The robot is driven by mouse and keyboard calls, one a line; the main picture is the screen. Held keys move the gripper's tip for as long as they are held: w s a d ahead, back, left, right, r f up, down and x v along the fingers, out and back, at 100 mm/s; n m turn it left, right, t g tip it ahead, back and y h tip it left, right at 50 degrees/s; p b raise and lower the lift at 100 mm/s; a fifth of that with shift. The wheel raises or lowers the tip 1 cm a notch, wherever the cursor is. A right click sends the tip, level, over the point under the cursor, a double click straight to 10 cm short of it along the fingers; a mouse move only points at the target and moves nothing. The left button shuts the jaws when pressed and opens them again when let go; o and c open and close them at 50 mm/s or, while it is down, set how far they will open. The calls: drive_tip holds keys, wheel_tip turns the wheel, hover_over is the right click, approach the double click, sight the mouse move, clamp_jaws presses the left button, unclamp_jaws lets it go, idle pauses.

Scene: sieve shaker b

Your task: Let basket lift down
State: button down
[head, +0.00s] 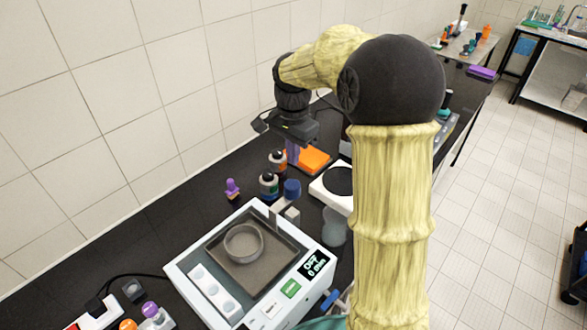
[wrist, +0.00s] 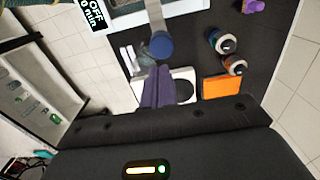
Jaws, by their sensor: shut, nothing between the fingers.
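A white bench device (head: 190,270) stands on the dark bench in the head view, its display (head: 314,264) reading OFF and 0 min. A grey ring-shaped sieve (head: 243,243) sits in its square dark recess (head: 285,258). I cannot tell the basket apart from the recess. A grey arm (wrist: 155,14) reaches out from the device in the wrist view and ends at a round blue knob (wrist: 161,46); the knob also shows in the head view (head: 292,188). My gripper (wrist: 158,72) has purple fingers, shut and empty, close to the knob in the picture; contact cannot be told.
Two dark bottles (head: 269,183) (head: 278,160), a purple-topped item (head: 232,188), an orange pad (head: 313,159) and a white plate device (head: 331,190) stand around the knob. The tiled wall (head: 110,120) runs behind the bench. A clear beaker (head: 334,228) stands right of the device.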

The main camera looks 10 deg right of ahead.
drive_tip(key=p, duration=0.2)
hover_over(293, 197)
drive_tip(key=w, duration=0.2)
drive_tip(key=f, duration=0.6)
drive_tip(key=shift+d+f, duration=0.15)
drive_tip(key=shift+d, duration=0.15)
drive_tip(key=shift+f, duration=0.1)
wheel_tip(293, 197, down, 9)
drive_tip(key=b, duration=0.6)
drive_tip(key=shift+r, duration=0.2)
drive_tip(key=shift+s, duration=0.15)
drive_tip(key=shift+f, duration=0.1)
